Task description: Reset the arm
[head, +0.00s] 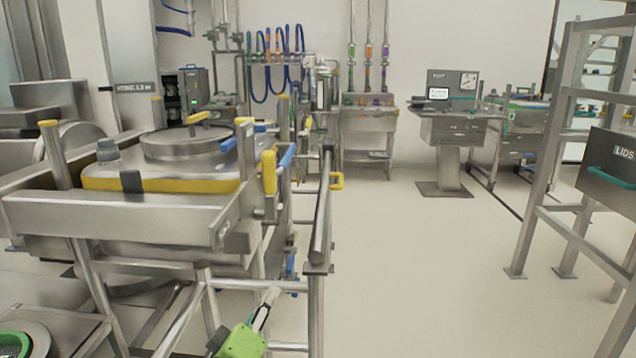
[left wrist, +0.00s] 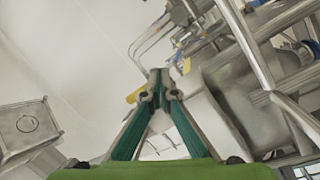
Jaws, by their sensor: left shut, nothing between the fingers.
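My left gripper (head: 268,297) shows at the bottom of the head view, left of centre, with its green body below. In the left wrist view its two green-lined fingers (left wrist: 158,80) meet at the tips with nothing between them. A steel bin (head: 162,185) with a yellow band and round lid sits in a steel frame, up and to the left of the gripper in the picture. The gripper appears beside the frame's lower rails; I cannot tell whether it touches them. My right gripper is not in view.
A steel post with a rail (head: 322,220) stands close to the gripper. A rack marked LIDS (head: 610,165) is on the right. A pedestal console (head: 450,130) and a wall-side steel cabinet (head: 368,128) are at the back. The middle floor (head: 420,270) is clear.

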